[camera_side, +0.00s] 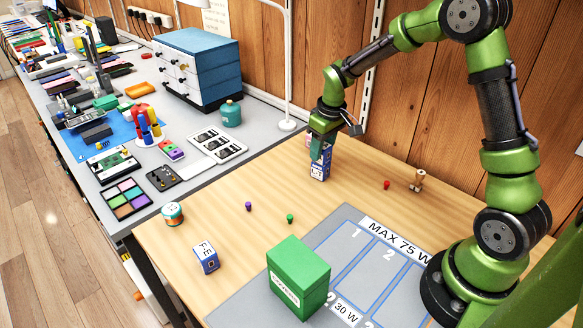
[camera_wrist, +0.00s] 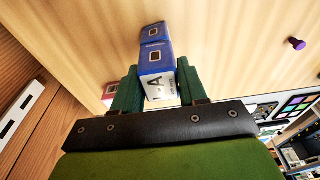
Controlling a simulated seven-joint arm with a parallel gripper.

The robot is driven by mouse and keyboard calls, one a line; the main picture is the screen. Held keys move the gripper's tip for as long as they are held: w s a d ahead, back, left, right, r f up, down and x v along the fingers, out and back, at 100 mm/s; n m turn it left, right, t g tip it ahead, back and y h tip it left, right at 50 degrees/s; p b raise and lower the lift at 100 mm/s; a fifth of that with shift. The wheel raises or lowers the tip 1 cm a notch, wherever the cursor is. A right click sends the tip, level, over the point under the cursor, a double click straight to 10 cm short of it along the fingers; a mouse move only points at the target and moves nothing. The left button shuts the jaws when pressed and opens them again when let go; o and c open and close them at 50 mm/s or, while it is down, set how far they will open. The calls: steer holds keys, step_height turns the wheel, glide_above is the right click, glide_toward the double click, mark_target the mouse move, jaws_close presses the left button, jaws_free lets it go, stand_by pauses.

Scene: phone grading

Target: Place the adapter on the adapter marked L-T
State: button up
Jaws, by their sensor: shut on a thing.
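My gripper (camera_side: 320,146) points down near the back of the wooden table. In the wrist view its two green fingers (camera_wrist: 155,90) are shut on a blue adapter (camera_wrist: 156,68) with a white label showing an "A". Another blue adapter (camera_wrist: 152,32) shows just past the held one; I cannot tell whether they touch. In the side view a blue block with a white label (camera_side: 320,171) shows directly under the fingers; its marking is too small to read. A red-sided block (camera_wrist: 110,91) is partly hidden behind a finger. Another blue adapter (camera_side: 206,258), its label seemingly "F-E", stands at the front left.
A green box (camera_side: 298,278) stands on a grey mat (camera_side: 345,215) with numbered areas and "MAX 75 W". A round tin (camera_side: 172,213), small purple (camera_side: 248,206), green (camera_side: 290,218) and red (camera_side: 386,184) pegs and a wooden figure (camera_side: 418,181) stand about. Table between is clear.

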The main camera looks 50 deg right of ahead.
mark_target(327, 147)
steer(key=shift+f, duration=0.15)
steer(key=o, duration=1)
steer(key=shift+o, duration=0.2)
step_height(327, 147, up, 12)
steer(key=s, duration=0.2)
steer(key=s+a+r+m+t+y, duration=0.1)
steer(key=s+a+r+m+t, duration=0.1)
steer(key=s+a, duration=0.3)
steer(key=s+a+r+m+t+y, duration=0.1)
steer(key=s+a, duration=0.5)
steer(key=s, duration=0.7)
steer(key=shift+s+a+r+m+t, duration=0.25)
steer(key=shift+r+m+t, duration=0.25)
steer(key=shift+r+t, duration=0.8)
steer(key=shift+r, duration=0.1)
